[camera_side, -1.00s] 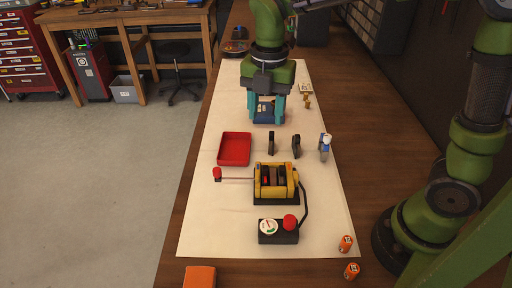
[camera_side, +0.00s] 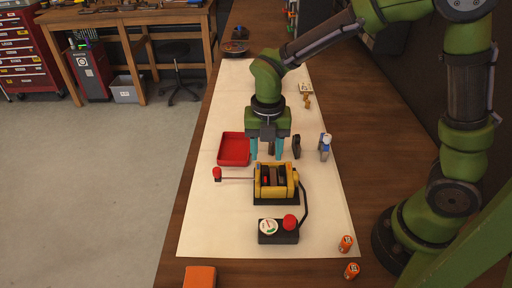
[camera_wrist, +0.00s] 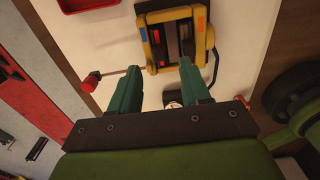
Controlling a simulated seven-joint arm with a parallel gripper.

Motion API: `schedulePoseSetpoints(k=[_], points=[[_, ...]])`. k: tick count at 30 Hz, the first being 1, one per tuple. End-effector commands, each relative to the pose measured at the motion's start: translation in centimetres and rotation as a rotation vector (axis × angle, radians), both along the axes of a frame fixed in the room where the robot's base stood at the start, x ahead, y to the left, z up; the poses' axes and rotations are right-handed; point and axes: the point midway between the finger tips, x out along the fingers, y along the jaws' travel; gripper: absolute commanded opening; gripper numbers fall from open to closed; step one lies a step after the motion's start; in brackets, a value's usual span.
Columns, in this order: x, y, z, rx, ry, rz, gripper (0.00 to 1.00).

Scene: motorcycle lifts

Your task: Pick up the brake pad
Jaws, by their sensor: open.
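Two small dark upright pads stand on the white mat in the side view. The left brake pad (camera_side: 271,147) shows partly between the fingers of my gripper (camera_side: 267,155), and the other brake pad (camera_side: 297,146) stands just right of the gripper. My gripper points down with its teal fingers open. I cannot tell whether the fingers are around the left pad or in front of it. The wrist view shows the gripper (camera_wrist: 160,82) with its fingers apart and no pad clearly visible between them.
A yellow caliper fixture (camera_side: 275,182) stands just in front of the gripper, with a red-knobbed lever (camera_side: 217,174) at left. A red tray (camera_side: 234,149) lies left, a white-and-blue bottle (camera_side: 325,147) right. A black gauge box (camera_side: 278,238) stands nearer the camera.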

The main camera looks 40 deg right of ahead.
Motion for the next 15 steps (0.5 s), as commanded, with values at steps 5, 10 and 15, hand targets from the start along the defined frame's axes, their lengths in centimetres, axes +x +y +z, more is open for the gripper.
schedulePoseSetpoints(k=[5,10,15], points=[[0.0,0.0,-2.1,-0.001,0.006,-0.001,0.47],[0.1,0.0,-4.5,-0.001,0.004,-0.001,0.47],[0.1,0.0,-5.3,-0.001,0.001,-0.002,0.47]])
